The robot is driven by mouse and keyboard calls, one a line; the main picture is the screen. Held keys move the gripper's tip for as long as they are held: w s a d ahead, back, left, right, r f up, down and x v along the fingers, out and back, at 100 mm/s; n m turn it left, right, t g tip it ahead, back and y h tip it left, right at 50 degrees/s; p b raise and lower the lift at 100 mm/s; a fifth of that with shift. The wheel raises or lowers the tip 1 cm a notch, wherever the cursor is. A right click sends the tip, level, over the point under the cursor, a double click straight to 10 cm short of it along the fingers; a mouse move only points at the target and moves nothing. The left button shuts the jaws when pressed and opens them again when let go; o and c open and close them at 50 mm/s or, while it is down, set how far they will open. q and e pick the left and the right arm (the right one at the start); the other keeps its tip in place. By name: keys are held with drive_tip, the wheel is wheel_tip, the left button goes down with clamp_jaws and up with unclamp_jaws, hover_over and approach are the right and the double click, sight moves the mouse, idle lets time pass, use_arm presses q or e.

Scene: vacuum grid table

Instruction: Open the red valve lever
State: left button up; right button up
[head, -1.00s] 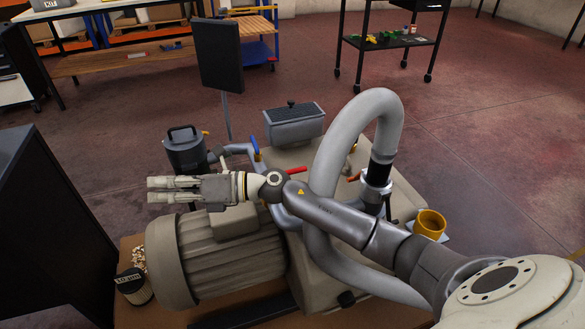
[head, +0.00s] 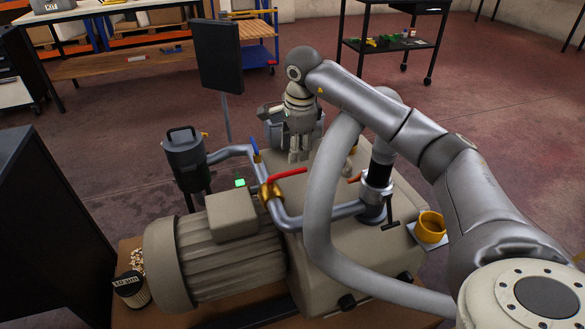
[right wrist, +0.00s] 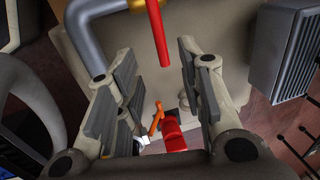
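The red valve lever (head: 287,174) sticks out to the right from a brass valve body (head: 268,192) on the grey-blue pipe. My right gripper (head: 298,157) points down just beyond the lever's free end. In the right wrist view, the red lever (right wrist: 159,35) comes in from the top and its end lies between the two spread fingers, apart from both pads. The right gripper (right wrist: 157,55) is open and holds nothing. My left gripper is not in view.
A blue lever (head: 255,149) stands upright on the pipe left of the red one. A thick grey hose (head: 322,190) arches close on the right. A motor (head: 230,250), a dark canister (head: 184,155) and a yellow mug (head: 430,226) surround the spot.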

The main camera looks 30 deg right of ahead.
sight(292, 171)
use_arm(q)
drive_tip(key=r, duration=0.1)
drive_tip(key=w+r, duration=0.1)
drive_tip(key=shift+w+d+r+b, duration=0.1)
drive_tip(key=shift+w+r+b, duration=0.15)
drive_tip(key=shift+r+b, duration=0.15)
use_arm(e)
drive_tip(key=f, duration=0.2)
drive_tip(key=w+f, duration=0.1)
drive_tip(key=f, duration=0.5)
drive_tip(key=shift+w+d, duration=0.15)
drive_tip(key=shift+w, duration=0.15)
clamp_jaws()
